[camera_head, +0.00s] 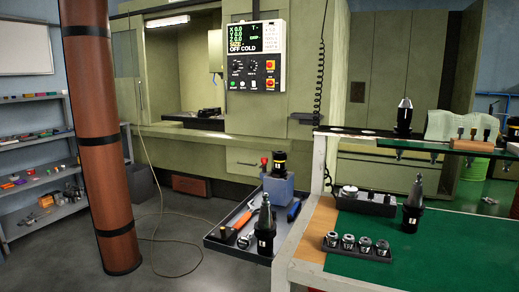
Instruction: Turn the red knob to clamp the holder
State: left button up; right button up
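A small red knob (264,161) sits at the upper left of a blue-grey clamping block (278,186) on the side tray of the cart. Neither of my grippers shows in this view.
On the tray (216,235), a tapered tool holder (265,226) stands in front of the block, near orange- and blue-handled tools. The green-topped cart (360,262) carries collets and another holder. A brown pillar (95,130) stands left; a cable crosses the floor between.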

aim_at(264, 160)
jog(key=u, duration=1)
jog(key=i, duration=1.4)
jog(key=u, duration=1.2)
jog(key=i, duration=0.6)
jog(key=z, duration=1.95)
